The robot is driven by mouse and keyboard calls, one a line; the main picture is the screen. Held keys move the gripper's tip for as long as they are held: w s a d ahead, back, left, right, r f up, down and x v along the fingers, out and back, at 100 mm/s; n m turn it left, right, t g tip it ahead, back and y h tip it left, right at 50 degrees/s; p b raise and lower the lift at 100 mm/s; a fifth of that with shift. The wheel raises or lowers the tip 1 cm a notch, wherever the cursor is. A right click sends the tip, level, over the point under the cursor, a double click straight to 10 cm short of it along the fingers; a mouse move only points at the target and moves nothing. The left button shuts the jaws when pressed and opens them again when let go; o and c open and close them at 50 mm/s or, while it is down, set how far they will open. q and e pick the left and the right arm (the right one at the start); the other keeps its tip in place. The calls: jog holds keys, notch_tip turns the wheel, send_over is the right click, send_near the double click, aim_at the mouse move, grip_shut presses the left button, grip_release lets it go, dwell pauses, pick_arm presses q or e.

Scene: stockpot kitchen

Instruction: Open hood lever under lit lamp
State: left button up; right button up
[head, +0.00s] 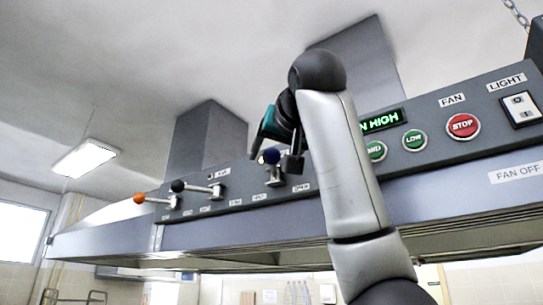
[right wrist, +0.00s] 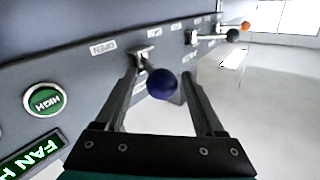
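The hood lever with the dark blue knob (head: 271,156) stands out from the grey control panel, its metal mount below the knob. In the right wrist view the blue knob (right wrist: 162,84) lies between the two fingers of my right gripper (right wrist: 160,77), with a gap on each side. A small yellowish glow (head: 260,159) shows beside the blue knob, partly covered. Levers with a black knob (head: 178,186) and an orange knob (head: 139,198) are further left. My left gripper is not in view.
An OPEN label (right wrist: 103,47) is beside the blue lever's mount. The panel's right part has a green LOW button (head: 414,140), a red STOP button (head: 463,125) and a light switch (head: 520,106). The hood's edge runs below.

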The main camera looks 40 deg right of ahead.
jog(key=b+v, duration=0.7)
jog(key=v, duration=0.8)
jog(key=shift+s+f, duration=0.1)
dwell(0.3)
